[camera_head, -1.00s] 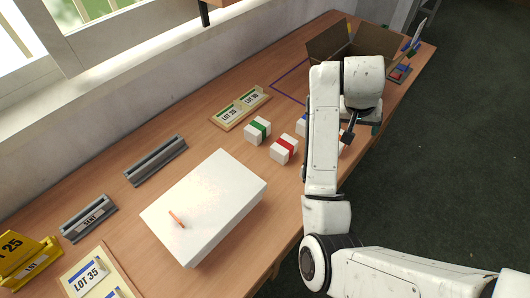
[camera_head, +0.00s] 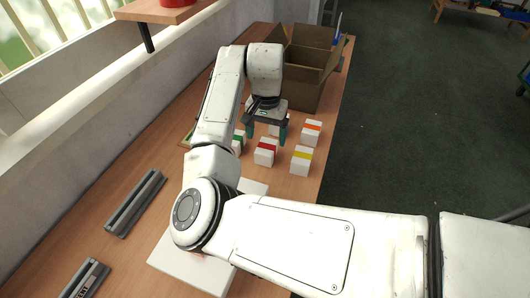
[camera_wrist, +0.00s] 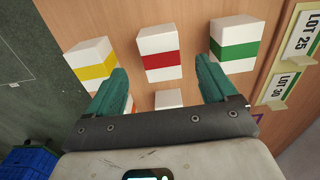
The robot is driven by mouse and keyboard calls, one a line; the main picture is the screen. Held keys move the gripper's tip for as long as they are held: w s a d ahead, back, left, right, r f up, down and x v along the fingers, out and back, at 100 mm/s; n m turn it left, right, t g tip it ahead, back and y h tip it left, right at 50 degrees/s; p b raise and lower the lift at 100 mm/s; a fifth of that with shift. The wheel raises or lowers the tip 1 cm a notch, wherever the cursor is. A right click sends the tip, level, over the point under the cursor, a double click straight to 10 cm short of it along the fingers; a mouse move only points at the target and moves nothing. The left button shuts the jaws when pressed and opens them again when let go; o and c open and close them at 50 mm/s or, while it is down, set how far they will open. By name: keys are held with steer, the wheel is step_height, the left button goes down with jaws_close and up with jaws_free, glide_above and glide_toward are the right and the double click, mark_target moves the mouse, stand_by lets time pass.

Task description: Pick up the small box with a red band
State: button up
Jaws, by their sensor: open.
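The small white box with a red band (camera_head: 265,151) stands on the wooden table, in front of my gripper in the head view. In the wrist view the red-banded box (camera_wrist: 160,62) is near the top middle, just beyond and between my two green fingers. My gripper (camera_head: 266,135) is open and empty, pointing down at the row of boxes. In the wrist view my gripper (camera_wrist: 162,78) shows its fingers spread wide, with the box not enclosed. I cannot tell its height above the table.
Boxes with yellow (camera_head: 301,160), orange (camera_head: 312,132) and green (camera_wrist: 235,45) bands stand close around. Another white box (camera_wrist: 168,98) is partly hidden by my gripper. An open cardboard box (camera_head: 307,90) stands behind. Lot-label boards (camera_wrist: 300,40) lie beside the green-banded box.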

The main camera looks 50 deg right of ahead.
mark_target(266, 146)
steer(key=shift+w+d+f, duration=0.1)
steer(key=shift+f, duration=1.5)
steer(key=shift+w+d+f, duration=0.1)
steer(key=shift+f, duration=1.5)
steer(key=shift+s, duration=0.1)
steer(key=c, duration=1)
steer(key=shift+c, duration=0.4)
steer(key=shift+r, duration=0.15)
